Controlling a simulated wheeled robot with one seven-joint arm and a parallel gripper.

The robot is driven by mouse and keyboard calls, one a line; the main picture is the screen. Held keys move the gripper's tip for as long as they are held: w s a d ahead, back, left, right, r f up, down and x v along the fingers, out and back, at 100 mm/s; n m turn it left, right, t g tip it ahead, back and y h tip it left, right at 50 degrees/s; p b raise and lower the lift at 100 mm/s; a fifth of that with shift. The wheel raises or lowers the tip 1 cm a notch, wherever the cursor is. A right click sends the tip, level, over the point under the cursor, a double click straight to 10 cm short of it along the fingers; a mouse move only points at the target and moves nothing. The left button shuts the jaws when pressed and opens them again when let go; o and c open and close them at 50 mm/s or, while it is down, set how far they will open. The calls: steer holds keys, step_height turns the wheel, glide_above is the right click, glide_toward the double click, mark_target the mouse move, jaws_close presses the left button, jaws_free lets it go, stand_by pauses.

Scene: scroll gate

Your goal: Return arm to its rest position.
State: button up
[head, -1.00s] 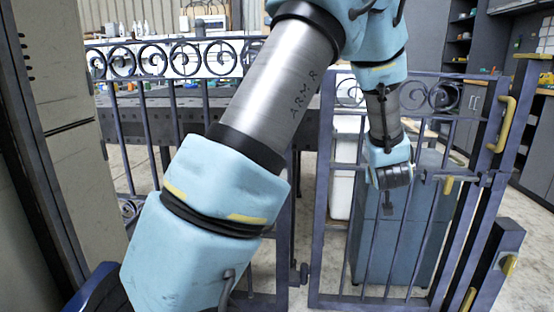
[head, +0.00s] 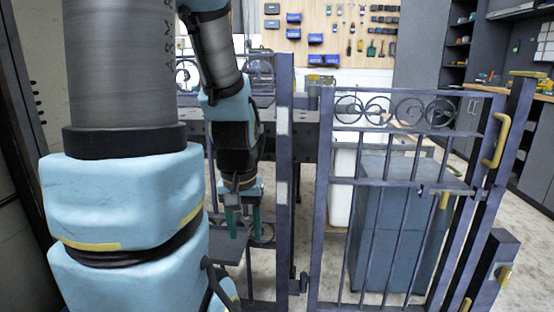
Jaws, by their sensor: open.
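My gripper (head: 243,222) hangs at the lower end of my arm, left of centre in the head view. Its two green fingers point down and are apart, with nothing seen between them. It is in front of the left fence panel. The scroll gate (head: 398,190), dark metal bars with a row of scrolls near its top, stands to the right of my gripper, clear of it. The gate has yellow handles (head: 502,140) at its right side. My upper arm covers much of the left of the view.
A blue-grey cabinet (head: 405,235) stands behind the gate bars. A fence post (head: 283,180) is just right of my gripper. A dark workbench (head: 305,125) lies behind the fence, and a tool board (head: 345,35) hangs at the back. A dark pillar is at far left.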

step_height(320, 180, up, 20)
steer(key=p, duration=1.8)
steer(key=shift+r+p, duration=0.2)
steer(key=shift+p, duration=0.1)
steer(key=shift+f, duration=0.1)
